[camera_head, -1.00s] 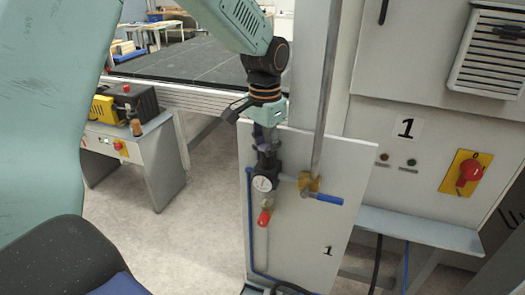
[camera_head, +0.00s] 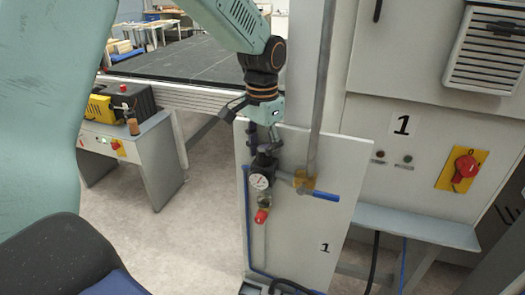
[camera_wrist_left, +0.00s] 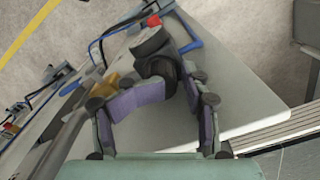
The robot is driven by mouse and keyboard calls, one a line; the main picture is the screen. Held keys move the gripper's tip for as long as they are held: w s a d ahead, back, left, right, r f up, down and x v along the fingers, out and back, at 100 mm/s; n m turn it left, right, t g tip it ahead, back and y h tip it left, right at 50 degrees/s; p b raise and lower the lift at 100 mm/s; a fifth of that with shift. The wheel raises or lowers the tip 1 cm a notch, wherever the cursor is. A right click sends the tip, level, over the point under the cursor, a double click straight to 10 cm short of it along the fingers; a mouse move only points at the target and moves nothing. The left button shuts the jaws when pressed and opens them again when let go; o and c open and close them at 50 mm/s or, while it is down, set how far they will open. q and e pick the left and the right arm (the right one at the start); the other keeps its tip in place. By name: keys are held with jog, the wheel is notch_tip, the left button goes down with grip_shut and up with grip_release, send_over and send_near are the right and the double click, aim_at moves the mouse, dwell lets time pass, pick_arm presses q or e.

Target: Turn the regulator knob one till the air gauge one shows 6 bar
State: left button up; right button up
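The regulator with its black knob (camera_head: 263,161) is mounted on a grey panel (camera_head: 308,215) marked 1. Below the knob is the small round white air gauge (camera_head: 260,182); its needle is too small to read. A red-tipped part (camera_head: 261,216) hangs under it. My left gripper (camera_head: 264,147) points down at the top of the regulator. In the left wrist view its purple-padded fingers (camera_wrist_left: 178,90) lie on either side of the black knob (camera_wrist_left: 158,66); whether both press on it is unclear. My right gripper is not in view.
A blue-handled valve (camera_head: 325,197) on a vertical pipe (camera_head: 322,95) stands close right of the regulator. A cabinet with a red switch (camera_head: 466,166) is further right. A small table with a yellow-black machine (camera_head: 122,101) is at left. The floor between is clear.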

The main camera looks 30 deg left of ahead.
pick_arm(q)
notch_tip(320, 180, up, 12)
dwell(0.5)
jog(key=shift+w+d, duration=0.1)
jog(key=shift+s+f, duration=0.1)
jog(key=shift+s, duration=0.1)
dwell(0.3)
